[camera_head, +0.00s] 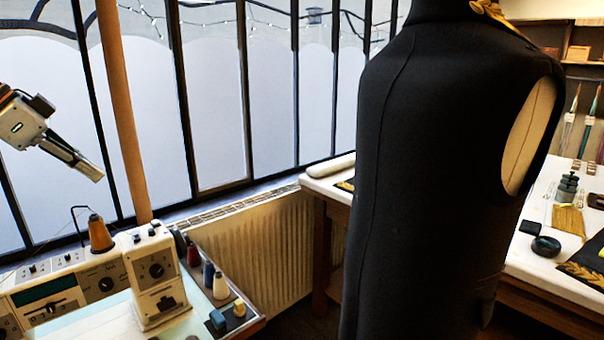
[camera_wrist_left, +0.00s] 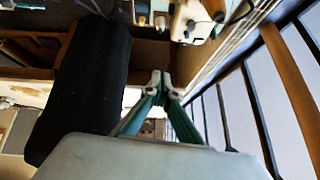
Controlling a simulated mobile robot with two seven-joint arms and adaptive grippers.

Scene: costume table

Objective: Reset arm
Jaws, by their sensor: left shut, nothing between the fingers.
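My left gripper (camera_head: 88,170) comes in from the left edge in the head view, in front of the window and above the sewing machine. Its fingers are shut with nothing between them. In the left wrist view, the left gripper (camera_wrist_left: 161,80) shows its green fingers meeting at the tips, apart from everything around. My right gripper is not in view.
A dark sleeveless garment on a dress form (camera_head: 430,150) stands right of centre. A sewing machine (camera_head: 155,275) with several thread spools is at lower left. A white table (camera_head: 545,264) with trims stands behind the form. A brown post (camera_head: 122,110) rises beside the gripper.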

